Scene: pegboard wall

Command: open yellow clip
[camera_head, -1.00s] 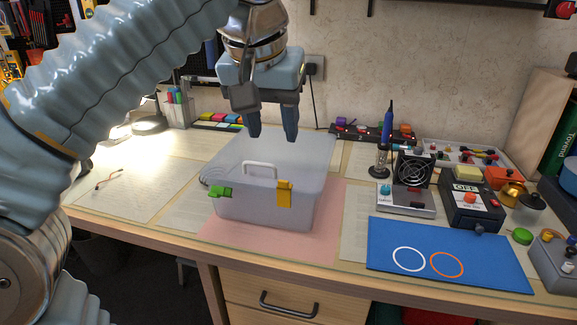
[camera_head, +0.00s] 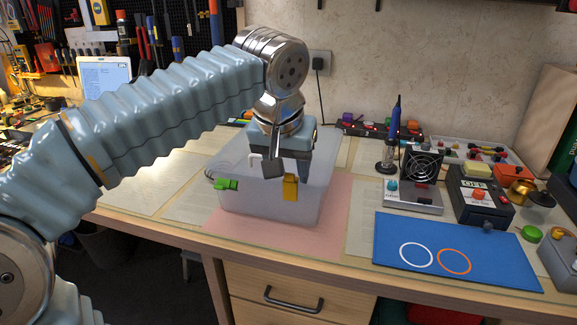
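A translucent plastic box (camera_head: 265,205) with a lid stands on a pink mat (camera_head: 325,235) on the desk. My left gripper (camera_head: 288,178) points down over the front right of the lid, close to the yellow clip's top. I cannot tell whether it touches the clip. Its fingers partly hide each other, so their gap is unclear. The gripper hides most of the lid's white handle (camera_head: 255,163). My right gripper is not in view.
A blue mat (camera_head: 400,240) with a white and an orange ring lies to the right. Behind it stand a soldering station (camera_head: 413,195), a blue soldering iron (camera_head: 395,120) and a black power box (camera_head: 480,195). Papers lie left of the box.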

